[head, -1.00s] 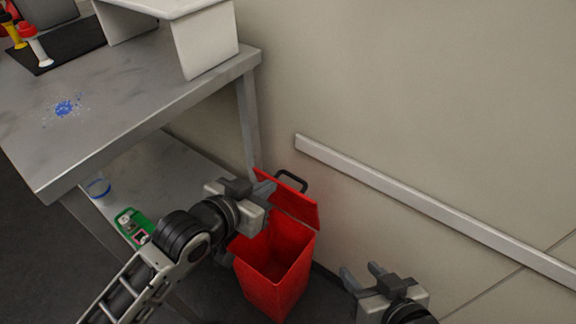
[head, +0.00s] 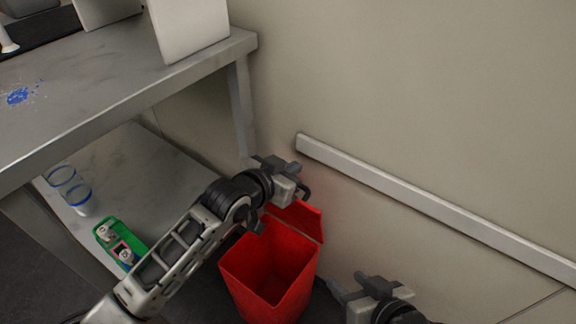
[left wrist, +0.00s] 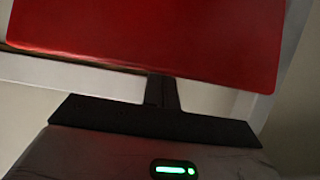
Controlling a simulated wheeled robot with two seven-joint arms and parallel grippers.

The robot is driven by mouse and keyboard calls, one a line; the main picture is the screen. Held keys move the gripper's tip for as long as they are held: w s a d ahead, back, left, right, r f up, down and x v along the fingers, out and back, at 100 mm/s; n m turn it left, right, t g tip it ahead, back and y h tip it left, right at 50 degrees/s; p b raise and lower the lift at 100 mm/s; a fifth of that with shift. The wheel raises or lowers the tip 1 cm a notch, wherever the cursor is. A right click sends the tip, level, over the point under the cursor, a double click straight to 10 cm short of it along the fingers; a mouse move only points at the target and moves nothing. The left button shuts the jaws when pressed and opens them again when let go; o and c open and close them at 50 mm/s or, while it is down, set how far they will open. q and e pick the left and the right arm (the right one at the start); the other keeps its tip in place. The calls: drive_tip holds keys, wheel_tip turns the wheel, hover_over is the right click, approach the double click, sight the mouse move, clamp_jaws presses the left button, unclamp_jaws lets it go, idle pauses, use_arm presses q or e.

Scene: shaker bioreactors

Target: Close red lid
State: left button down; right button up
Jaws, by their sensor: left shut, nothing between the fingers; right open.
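The red bin (head: 268,273) stands on the floor beside the bench, with its mouth uncovered. Its red lid (head: 302,222) is tilted up open at the bin's back, toward the wall. My left gripper (head: 286,177) is at the lid's upper edge and covers part of it. In the left wrist view the red lid (left wrist: 150,40) fills the top, and the left fingers (left wrist: 161,90) are shut and empty just in front of its edge. I cannot tell whether they touch it. My right gripper (head: 350,283) is open and empty, right of the bin.
The grey bench (head: 110,85) has a lower shelf (head: 135,165) holding a green tray (head: 120,240) and clear blue-rimmed containers (head: 78,193). A pale rail (head: 420,205) runs along the wall behind the bin. The floor is dark.

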use_arm(q)
drive_tip(key=shift+s+a+f, duration=0.3)
drive_tip(key=shift+s+f, duration=0.1)
drive_tip(key=shift+f, duration=0.1)
use_arm(e)
drive_tip(key=shift+a+f, duration=0.1)
drive_tip(key=shift+f, duration=0.1)
use_arm(q)
drive_tip(key=shift+s, duration=0.1)
use_arm(e)
drive_tip(key=shift+f, duration=0.1)
